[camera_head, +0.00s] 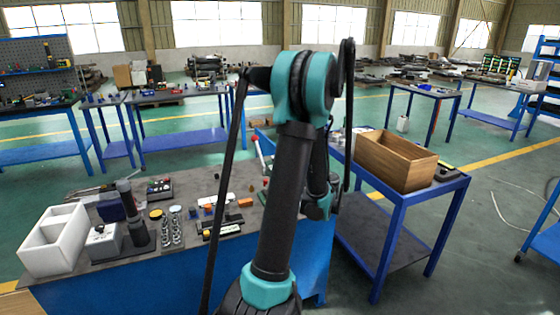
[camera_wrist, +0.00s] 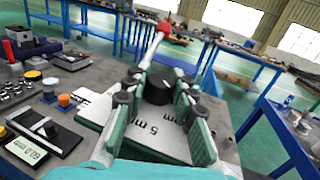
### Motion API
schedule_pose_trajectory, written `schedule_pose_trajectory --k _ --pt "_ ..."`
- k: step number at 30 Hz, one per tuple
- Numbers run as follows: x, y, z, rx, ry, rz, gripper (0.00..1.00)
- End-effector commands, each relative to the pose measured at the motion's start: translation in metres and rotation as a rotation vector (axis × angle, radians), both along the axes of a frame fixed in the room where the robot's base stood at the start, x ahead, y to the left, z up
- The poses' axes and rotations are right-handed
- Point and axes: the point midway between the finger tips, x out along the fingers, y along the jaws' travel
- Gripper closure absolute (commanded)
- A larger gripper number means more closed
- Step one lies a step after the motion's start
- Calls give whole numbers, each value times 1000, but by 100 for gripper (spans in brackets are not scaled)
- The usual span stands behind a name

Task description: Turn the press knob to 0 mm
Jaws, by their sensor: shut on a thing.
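The press knob (camera_wrist: 157,91) is a round black knob on a pale plate (camera_wrist: 150,137) in the wrist view. The plate carries a readable "5 mm" mark, and a second label at right is partly hidden by a finger. My gripper (camera_wrist: 158,84) has its black-padded green fingers on both sides of the knob, shut on it. Which mark the knob points to cannot be told. The press lever (camera_wrist: 152,48) rises behind the knob to a red ball. In the head view the lever (camera_head: 258,150) shows left of my arm, which hides most of the press.
A gauge with a digital display (camera_wrist: 40,147) lies left of the press. Orange and blue blocks (camera_wrist: 64,101) and metal parts (camera_head: 172,228) stand nearby. A white divided box (camera_head: 55,240) is at the bench's left end. A wooden crate (camera_head: 396,160) sits on the right table.

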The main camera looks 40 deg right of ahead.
Motion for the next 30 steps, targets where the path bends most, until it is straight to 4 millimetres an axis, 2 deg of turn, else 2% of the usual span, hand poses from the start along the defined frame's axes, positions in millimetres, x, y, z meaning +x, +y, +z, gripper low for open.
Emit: schedule_pose_trajectory --k 12,30 --pt "1 -1 0 0 -1 238 100" --pt "1 -1 0 0 -1 291 100"
